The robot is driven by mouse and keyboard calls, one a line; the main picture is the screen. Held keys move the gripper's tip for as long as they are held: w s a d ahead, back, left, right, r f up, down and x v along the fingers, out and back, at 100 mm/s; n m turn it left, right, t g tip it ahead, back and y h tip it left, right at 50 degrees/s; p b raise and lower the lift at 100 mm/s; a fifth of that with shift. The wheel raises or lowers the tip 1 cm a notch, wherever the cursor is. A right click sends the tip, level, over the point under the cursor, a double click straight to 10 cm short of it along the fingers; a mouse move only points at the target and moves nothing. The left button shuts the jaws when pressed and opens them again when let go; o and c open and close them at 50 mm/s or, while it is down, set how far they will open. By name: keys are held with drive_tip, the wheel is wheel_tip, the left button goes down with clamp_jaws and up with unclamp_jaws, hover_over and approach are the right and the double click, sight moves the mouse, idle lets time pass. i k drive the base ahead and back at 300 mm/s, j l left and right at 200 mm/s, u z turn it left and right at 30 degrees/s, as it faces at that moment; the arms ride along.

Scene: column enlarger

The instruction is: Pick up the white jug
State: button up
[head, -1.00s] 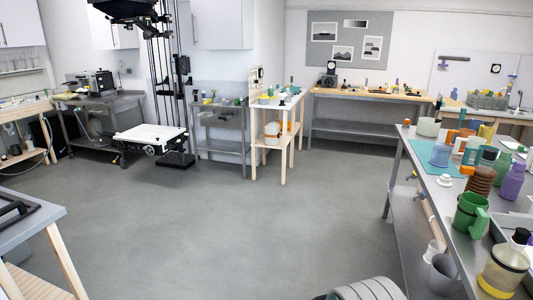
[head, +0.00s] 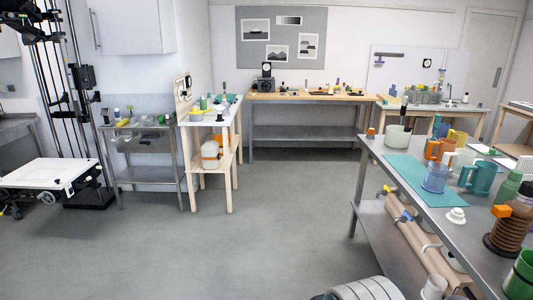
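On the steel bench at the right, a small white vessel (head: 461,158) stands partly hidden behind an orange jug (head: 438,149) and a teal jug (head: 478,178). It may be the white jug, but its handle and spout are not clear. A pale cream pot (head: 398,136) with a dark stick in it stands at the bench's far left corner. Another whitish vessel (head: 433,287) shows on the shelf below, cut by the bottom edge. My gripper is not in view; only a rounded pale part of my body shows at the bottom.
The steel bench (head: 452,222) also carries a teal mat (head: 412,171), a blue clear jug (head: 434,178) and several bottles. A wooden stand (head: 228,187), a steel trolley (head: 150,175) and the enlarger are at the left. The grey floor between is clear.

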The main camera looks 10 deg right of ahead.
sight(461, 158)
drive_tip(key=i+z, duration=0.25)
drive_tip(key=i, duration=0.5)
drive_tip(key=i+z, duration=0.25)
drive_tip(key=i, duration=0.45)
drive_tip(key=i+z, duration=0.4)
drive_tip(key=i, duration=0.15)
drive_tip(key=i+j+z, duration=0.2)
drive_tip(key=i+z, duration=0.2)
drive_tip(key=i+l+z, duration=0.15)
drive_tip(key=i+z, duration=0.2)
drive_tip(key=i+l+z, duration=0.1)
drive_tip(key=i+z, duration=0.6)
drive_tip(key=k, duration=0.1)
